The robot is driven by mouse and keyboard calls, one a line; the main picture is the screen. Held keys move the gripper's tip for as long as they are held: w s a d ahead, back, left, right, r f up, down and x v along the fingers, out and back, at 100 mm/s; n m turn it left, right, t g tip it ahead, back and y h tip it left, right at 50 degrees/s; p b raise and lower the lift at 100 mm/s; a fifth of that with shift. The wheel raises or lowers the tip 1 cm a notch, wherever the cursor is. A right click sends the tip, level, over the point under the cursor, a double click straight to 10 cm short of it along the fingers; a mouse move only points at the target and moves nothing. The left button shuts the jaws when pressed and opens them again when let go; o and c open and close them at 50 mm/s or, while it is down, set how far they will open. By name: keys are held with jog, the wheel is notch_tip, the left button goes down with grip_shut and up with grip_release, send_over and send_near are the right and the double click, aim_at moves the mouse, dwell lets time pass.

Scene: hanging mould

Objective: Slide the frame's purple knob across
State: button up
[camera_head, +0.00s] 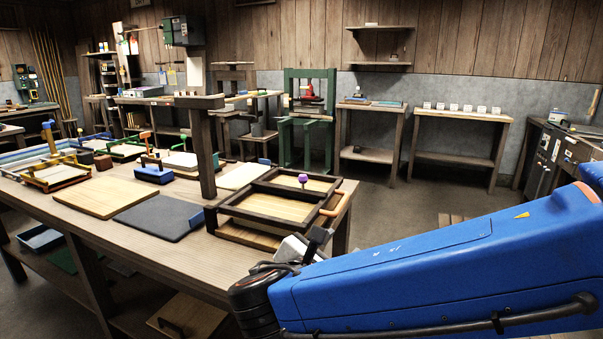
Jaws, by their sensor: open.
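The purple knob (304,178) stands up from a cross bar of the dark wooden frame (262,217), near its back right part. The frame lies at the right end of the long wooden table, over a pale wooden board. An orange-brown handle (330,204) sticks out at its right side. My gripper (318,240) is at the frame's front right corner, in front of and below the knob and apart from it. My blue arm hides part of the gripper, and its fingers are small in view. It is open and appears empty.
A dark upright post with a top arm (204,150) stands just left of the frame. A dark slab (158,218) and a pale board (108,197) lie further left. Several smaller frames and a blue block (153,175) fill the table's far left. Open floor lies behind the table.

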jog(key=s+d+f+m+g, duration=0.25)
jog(key=d+m+g, duration=0.2)
jog(key=d, duration=0.45)
jog(key=s+d+f+m+g, duration=0.1)
jog(key=d+f+m+g, duration=0.3)
jog(key=d, duration=0.5)
jog(key=s+d+f+m+y, duration=0.2)
jog(key=s+d+m+y, duration=0.1)
jog(key=s+m, duration=0.3)
jog(key=s+d+f+m+y, duration=0.2)
jog(key=s+d+m+y, duration=0.1)
jog(key=m, duration=0.8)
jog(key=shift+s+d+f, duration=0.4)
jog(key=shift+s+d, duration=0.1)
jog(key=shift+s, duration=0.85)
jog(key=shift+m, duration=0.45)
